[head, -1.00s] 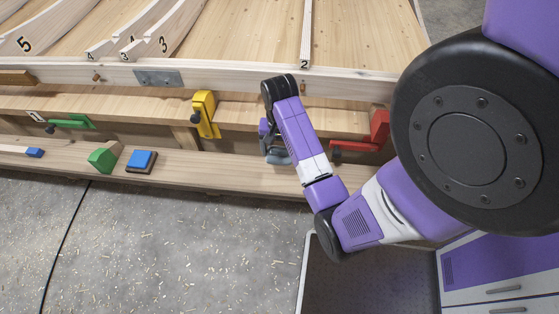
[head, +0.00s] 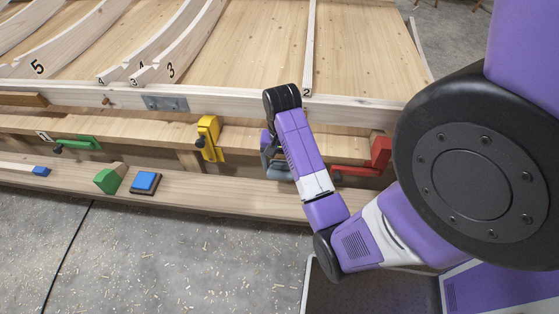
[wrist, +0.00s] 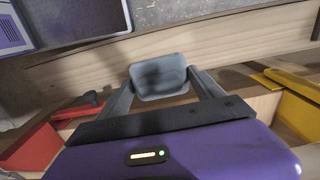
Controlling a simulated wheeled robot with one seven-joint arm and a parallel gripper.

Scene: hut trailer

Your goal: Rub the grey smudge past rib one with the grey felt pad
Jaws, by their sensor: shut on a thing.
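My gripper (wrist: 160,84) is shut on the grey felt pad (wrist: 159,70), a rounded blue-grey block between the two fingers in the wrist view. In the head view my gripper (head: 274,163) hangs over the near wooden bench, between the yellow and red clamps, partly hidden by my wrist. Numbered ribs 2 (head: 309,50), 3 (head: 192,45) and others lie on the wooden panel. I see no grey smudge.
A yellow clamp (head: 209,138), a red clamp (head: 378,155) and a green clamp (head: 78,143) sit along the rail. A green block (head: 109,179) and a blue-topped block (head: 145,182) stand on the near plank (head: 225,198). The floor in front is open, with wood shavings.

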